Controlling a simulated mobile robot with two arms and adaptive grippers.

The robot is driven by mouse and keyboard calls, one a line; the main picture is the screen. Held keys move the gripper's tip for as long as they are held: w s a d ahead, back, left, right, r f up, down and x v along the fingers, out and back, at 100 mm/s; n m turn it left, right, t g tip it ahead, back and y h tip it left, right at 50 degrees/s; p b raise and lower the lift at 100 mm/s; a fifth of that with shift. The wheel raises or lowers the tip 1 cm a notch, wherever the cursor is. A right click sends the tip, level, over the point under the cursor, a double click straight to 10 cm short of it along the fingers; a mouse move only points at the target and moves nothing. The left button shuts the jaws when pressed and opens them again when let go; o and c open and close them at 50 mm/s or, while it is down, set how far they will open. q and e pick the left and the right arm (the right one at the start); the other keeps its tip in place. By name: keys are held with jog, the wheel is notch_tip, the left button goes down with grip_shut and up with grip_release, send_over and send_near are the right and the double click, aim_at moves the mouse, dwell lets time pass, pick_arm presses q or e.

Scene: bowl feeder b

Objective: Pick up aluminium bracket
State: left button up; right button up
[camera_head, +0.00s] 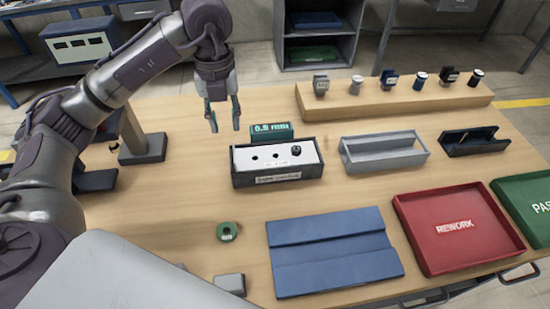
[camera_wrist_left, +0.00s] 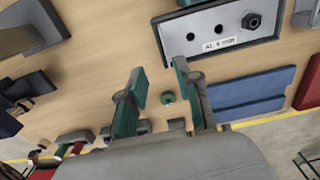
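Several small labelled parts stand in a row on a raised wooden ledge (camera_head: 400,101) at the back right. A light grey bracket-like part (camera_head: 320,84) is at the row's left end; I cannot tell for certain that it is the aluminium bracket. Other parts in the row are dark or silvery, and their labels are too small to read. My left gripper (camera_head: 224,122) hangs above the table, left of the row. It is open and empty; the left wrist view shows its two green-tipped fingers (camera_wrist_left: 165,95) apart. My right gripper is not in view.
A dark box (camera_head: 277,177) with a white holed top and a black nut stands mid-table; a green sign is behind it. Grey (camera_head: 384,153) and dark (camera_head: 471,143) trays lie right. A blue tray (camera_head: 334,251), red REWORK tray (camera_head: 402,205) and green ring (camera_head: 228,231) are nearer.

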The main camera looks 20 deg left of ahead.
aim_at(234, 152)
pick_arm(q)
jog(key=f, duration=0.4)
jog(key=shift+w+d, duration=0.1)
jog(key=shift+d, duration=0.25)
jog(key=shift+f, duration=0.25)
notch_tip(234, 152, down, 4)
jog(key=shift+r+p, duration=0.15)
jog(key=shift+p, duration=0.5)
jog(key=shift+f, duration=0.4)
jog(key=shift+c, duration=0.3)
jog(key=c, duration=0.5)
grip_shut()
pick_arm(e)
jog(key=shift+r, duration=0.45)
